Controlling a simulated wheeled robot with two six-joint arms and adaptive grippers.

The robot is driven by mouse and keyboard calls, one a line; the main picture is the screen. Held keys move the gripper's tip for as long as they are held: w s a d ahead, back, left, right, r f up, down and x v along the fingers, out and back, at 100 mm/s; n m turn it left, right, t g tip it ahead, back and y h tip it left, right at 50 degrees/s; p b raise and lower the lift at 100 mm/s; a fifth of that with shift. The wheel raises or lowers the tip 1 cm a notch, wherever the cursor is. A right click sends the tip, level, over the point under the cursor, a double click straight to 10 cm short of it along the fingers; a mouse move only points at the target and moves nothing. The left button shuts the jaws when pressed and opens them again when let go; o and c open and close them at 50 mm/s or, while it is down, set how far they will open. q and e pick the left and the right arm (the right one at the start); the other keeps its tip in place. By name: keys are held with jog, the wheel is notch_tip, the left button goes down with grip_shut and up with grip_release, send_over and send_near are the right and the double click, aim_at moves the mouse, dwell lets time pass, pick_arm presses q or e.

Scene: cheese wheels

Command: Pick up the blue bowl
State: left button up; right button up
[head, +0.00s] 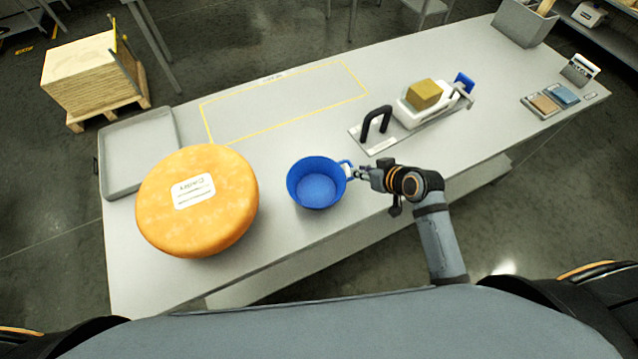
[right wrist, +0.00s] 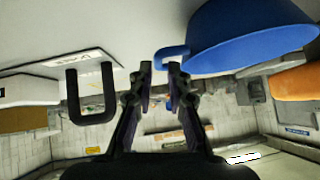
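The blue bowl (head: 316,185) stands upright near the front edge of the table, just right of the cheese wheel. Its small handle (head: 346,168) points right, toward my right gripper (head: 364,173). In the right wrist view the bowl (right wrist: 250,35) is at the upper right, and its handle loop (right wrist: 172,54) is at the fingertips. My right gripper (right wrist: 160,72) is open there, with a gap between its fingers. The handle overlaps the right-hand fingertip in that picture; I cannot tell whether they touch. My left gripper is not in view.
A large orange cheese wheel (head: 197,225) stands left of the bowl. A grey tray (head: 112,190) is behind it. A board with a black handle (head: 376,124) and a slicer holding a cheese block (head: 424,94) lie behind my right gripper. The yellow-outlined area (head: 285,100) is clear.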

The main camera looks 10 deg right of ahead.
aim_at(352, 166)
jog(key=shift+w+f, duration=0.15)
jog(key=p+x, duration=0.2)
jog(key=x, duration=0.2)
jog(key=shift+w+a+f, duration=0.1)
jog(key=shift+w+a, duration=0.05)
jog(key=shift+w, duration=0.2)
jog(key=shift+w+f, duration=0.15)
jog(key=shift+f, duration=0.05)
grip_shut()
